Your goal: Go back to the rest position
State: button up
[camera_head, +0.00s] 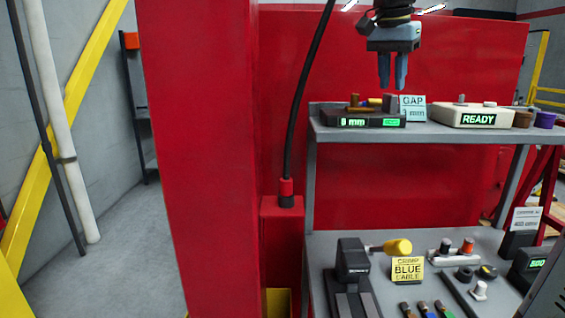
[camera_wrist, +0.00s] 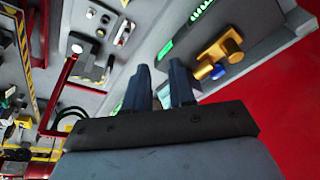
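My gripper (camera_head: 392,86) hangs fingers down above the upper grey shelf (camera_head: 345,134), at the top right of the head view. Its two blue-grey fingers are a little apart with nothing visible between them. The fingertips are above and apart from the black gauge box (camera_head: 365,121), which has a green lit display reading in mm. In the wrist view, the fingers (camera_wrist: 158,78) also show a gap. A brass-coloured fitting (camera_wrist: 222,45) with a blue part lies to their right. No rest position is marked in the frames.
A GAP sign (camera_head: 412,108) and a white READY box (camera_head: 471,115) stand on the shelf. Below, a bench (camera_head: 325,245) holds a black tool (camera_head: 352,262), a CRIMP BLUE CABLE sign (camera_head: 407,269) and small parts. A red pillar (camera_head: 205,160) stands left; open floor (camera_head: 125,245) lies beyond.

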jog(key=s+f+n+t+y, duration=0.2)
jog(key=s+f+n, duration=0.7)
jog(key=s+f, duration=1.2)
jog(key=shift+f+t, duration=0.45)
jog(key=shift+t, duration=0.15)
